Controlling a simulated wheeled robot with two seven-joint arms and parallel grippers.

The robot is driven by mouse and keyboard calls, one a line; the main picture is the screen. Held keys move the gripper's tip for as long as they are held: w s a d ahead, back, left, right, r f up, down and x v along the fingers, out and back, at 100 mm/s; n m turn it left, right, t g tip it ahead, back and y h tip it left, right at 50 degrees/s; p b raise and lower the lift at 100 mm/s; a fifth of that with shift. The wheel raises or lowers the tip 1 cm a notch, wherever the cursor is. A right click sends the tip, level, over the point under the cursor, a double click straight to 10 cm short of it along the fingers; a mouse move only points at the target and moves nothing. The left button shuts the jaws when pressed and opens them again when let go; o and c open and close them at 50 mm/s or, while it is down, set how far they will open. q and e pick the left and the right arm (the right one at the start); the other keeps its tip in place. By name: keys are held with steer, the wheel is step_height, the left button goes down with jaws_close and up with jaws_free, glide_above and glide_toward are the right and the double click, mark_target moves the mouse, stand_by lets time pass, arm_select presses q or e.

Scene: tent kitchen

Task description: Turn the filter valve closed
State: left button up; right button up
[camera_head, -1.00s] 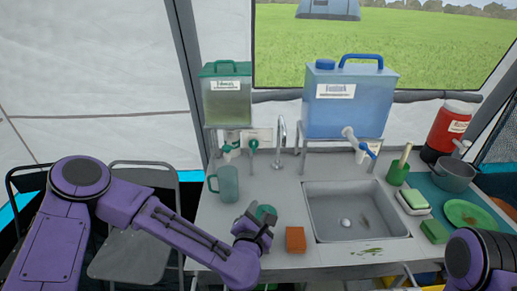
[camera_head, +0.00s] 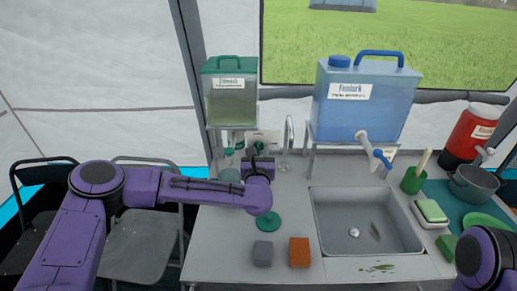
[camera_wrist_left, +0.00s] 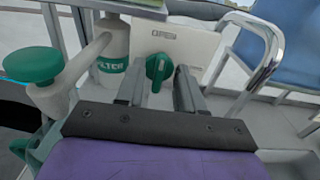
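The filter valve is a green knob (camera_wrist_left: 158,68) on a white panel (camera_wrist_left: 180,42) in the left wrist view. My left gripper (camera_wrist_left: 160,86) is open. Its two grey fingers stand to either side of the knob in that view, and I cannot tell whether they touch it. A white filter cylinder labelled FILTER (camera_wrist_left: 113,50) is left of the knob. In the head view my left gripper (camera_head: 258,160) is in front of the panel, below the green-lidded tank (camera_head: 230,105). Only part of my right arm shows at the lower right; its gripper is out of view.
A chrome faucet (camera_head: 289,135) stands close right of my left gripper, beside the sink (camera_head: 365,245). A grey block (camera_head: 263,253), an orange block (camera_head: 300,251) and a round green lid (camera_head: 268,221) lie on the counter.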

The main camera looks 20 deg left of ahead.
arm_select(q)
jaws_close()
